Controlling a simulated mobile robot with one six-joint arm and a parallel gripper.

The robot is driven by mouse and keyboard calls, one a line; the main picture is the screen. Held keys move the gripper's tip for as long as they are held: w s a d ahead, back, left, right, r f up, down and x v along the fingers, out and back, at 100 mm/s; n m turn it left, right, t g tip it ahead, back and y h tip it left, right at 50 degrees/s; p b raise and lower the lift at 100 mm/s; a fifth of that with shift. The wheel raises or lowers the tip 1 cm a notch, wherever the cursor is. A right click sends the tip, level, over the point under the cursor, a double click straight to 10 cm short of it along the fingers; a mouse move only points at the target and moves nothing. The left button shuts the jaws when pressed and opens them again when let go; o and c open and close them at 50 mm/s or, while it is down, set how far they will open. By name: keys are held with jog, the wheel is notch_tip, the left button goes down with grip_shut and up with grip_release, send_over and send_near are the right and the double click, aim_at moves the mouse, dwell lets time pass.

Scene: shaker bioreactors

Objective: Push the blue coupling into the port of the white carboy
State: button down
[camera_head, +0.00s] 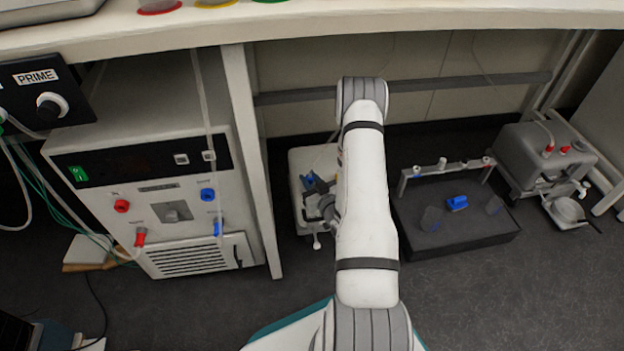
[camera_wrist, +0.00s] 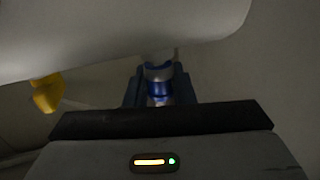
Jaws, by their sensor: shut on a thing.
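The white carboy (camera_head: 303,162) stands on the floor under the bench, partly hidden behind my arm. In the wrist view its pale body (camera_wrist: 120,35) fills the top of the picture. My gripper (camera_wrist: 159,92) is shut on the blue coupling (camera_wrist: 160,88), which sits between its two dark fingers. The coupling's upper end is right at the carboy's port (camera_wrist: 158,59), on the underside of the body. I cannot tell whether it is seated. In the head view my gripper (camera_head: 322,206) is at the carboy's front, and the coupling cannot be made out clearly there.
A yellow fitting (camera_wrist: 46,93) hangs from the carboy to the left of the port. A control cabinet (camera_head: 150,165) and a bench leg (camera_head: 252,160) stand to the left. A dark tray (camera_head: 470,240) with a blue part and a grey carboy (camera_head: 540,160) are to the right.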

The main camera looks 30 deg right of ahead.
jog(key=shift+f, duration=0.3)
jog(key=c, duration=1.1)
grip_release()
jog(key=shift+c, duration=0.2)
jog(key=s+p, duration=0.2)
jog(key=s, duration=0.5)
jog(key=shift+s+d+r, duration=0.15)
jog(key=shift+s+r, duration=0.05)
jog(key=shift+s, duration=0.2)
